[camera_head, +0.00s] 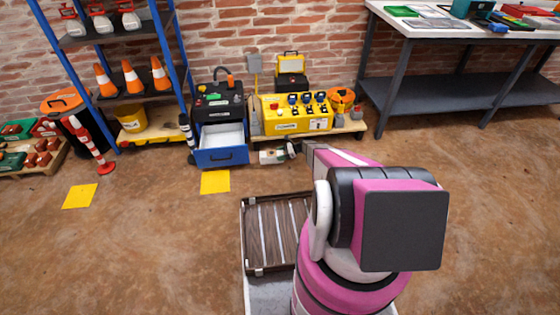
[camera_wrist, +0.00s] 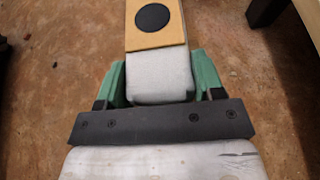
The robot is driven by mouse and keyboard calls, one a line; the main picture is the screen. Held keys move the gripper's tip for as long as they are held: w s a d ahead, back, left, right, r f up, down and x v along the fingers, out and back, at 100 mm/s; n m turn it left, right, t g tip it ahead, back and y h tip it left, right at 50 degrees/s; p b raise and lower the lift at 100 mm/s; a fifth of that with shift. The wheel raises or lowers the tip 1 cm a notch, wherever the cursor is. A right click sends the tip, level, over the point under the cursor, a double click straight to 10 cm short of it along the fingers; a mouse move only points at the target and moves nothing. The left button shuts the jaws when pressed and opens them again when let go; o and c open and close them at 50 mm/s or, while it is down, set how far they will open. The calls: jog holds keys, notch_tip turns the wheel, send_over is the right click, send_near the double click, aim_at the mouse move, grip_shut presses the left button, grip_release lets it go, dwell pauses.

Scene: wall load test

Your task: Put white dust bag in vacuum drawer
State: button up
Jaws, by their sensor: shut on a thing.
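My gripper (camera_wrist: 158,78) is shut on the white dust bag (camera_wrist: 160,72), with a green finger on each side of it. The bag has a tan cardboard collar (camera_wrist: 152,38) with a black round opening, at its far end from the gripper. In the head view the bag (camera_head: 267,157) is small, just right of the vacuum drawer, and my gripper (camera_head: 292,150) is at its right end. The vacuum (camera_head: 219,104) is black and blue. Its blue drawer (camera_head: 222,157) is pulled out, and its white inside looks empty.
A yellow case (camera_head: 290,115) with several knobs stands right of the vacuum on a low wooden pallet (camera_head: 345,129). A shelf rack (camera_head: 135,97) with orange cones is left. Yellow floor mats (camera_head: 215,181) lie in front. A workbench (camera_head: 440,75) stands at right. The floor ahead is mostly clear.

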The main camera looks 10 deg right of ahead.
aim_at(273, 153)
notch_tip(273, 153, up, 3)
jog(key=shift+r, duration=0.2)
jog(key=s+d+r+m+t, duration=0.15)
jog(key=s+r, duration=0.35)
jog(key=r, duration=1)
jog(key=s+r+m+t+h, duration=0.15)
jog(key=s+r, duration=0.25)
jog(key=r, duration=1.2)
jog(key=s+r+m+t+y, duration=0.15)
jog(key=s+r, duration=0.35)
jog(key=r, duration=1)
jog(key=s+r+m+t+h, duration=0.2)
jog(key=s+r+t, duration=0.1)
jog(key=s+r, duration=1)
notch_tip(273, 153, up, 3)
jog(key=shift+r+h, duration=0.2)
jog(key=shift+h, duration=0.1)
jog(key=shift+a, duration=0.1)
